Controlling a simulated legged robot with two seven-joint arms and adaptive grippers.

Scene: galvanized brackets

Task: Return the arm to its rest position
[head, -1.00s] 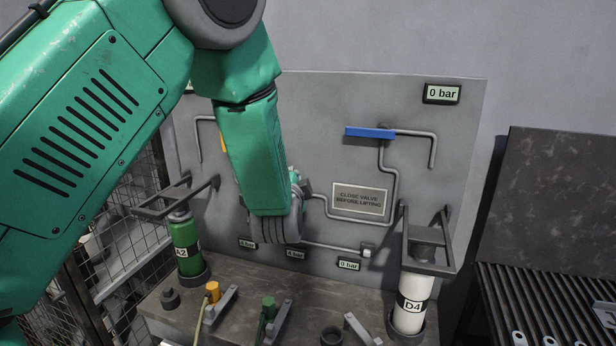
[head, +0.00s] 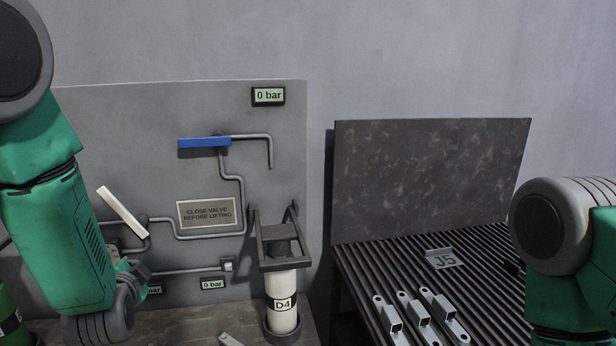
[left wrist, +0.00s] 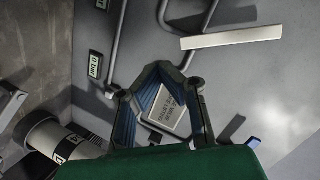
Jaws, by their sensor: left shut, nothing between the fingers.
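My left arm comes in from the left in the head view, in front of the grey valve panel (head: 280,130). Its gripper (head: 138,270) is low in front of the panel, below a tilted white lever (head: 122,212). In the left wrist view, the fingers of this gripper (left wrist: 165,66) meet at their tips with nothing between them. The warning sign (left wrist: 168,118) shows through the gap behind the tips, and the white lever (left wrist: 232,37) lies apart from the fingers. Part of my right arm (head: 565,240) shows at the right edge; its gripper is out of view.
A blue lever (head: 204,142) lies level on the panel pipes. A white cylinder marked D4 (head: 283,312) stands under a grey bracket holder. To the right, a ribbed rack (head: 400,268) with a dark backboard (head: 430,180) bears several metal brackets (head: 420,312) and a J5 plate (head: 443,259).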

